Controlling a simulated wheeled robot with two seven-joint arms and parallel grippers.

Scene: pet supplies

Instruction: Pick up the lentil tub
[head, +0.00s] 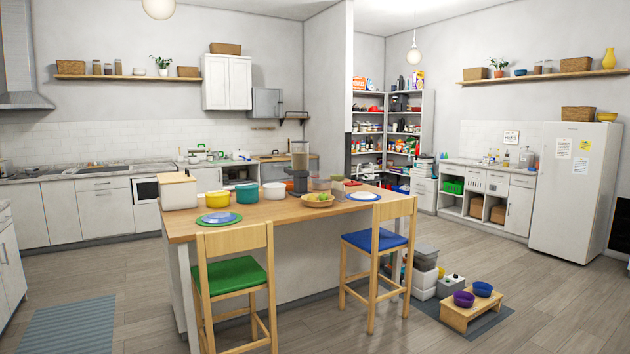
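I cannot make out for sure which thing is the lentil tub, as no label is readable from here. A small clear container (320,184) stands on the wooden-topped island (270,212), behind a bowl of green fruit (318,201). A narrow jar-like thing (338,187) stands just right of it. Grey and white tubs (425,268) are stacked on the floor right of the island. Neither of my grippers is in view.
Two stools, one with a green seat (230,278) and one with a blue seat (373,241), stand at the island's front. A low wooden stand (470,310) bears purple (464,299) and blue (482,289) bowls. Shelves (400,140) fill the back alcove. Floor right of the stand is clear.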

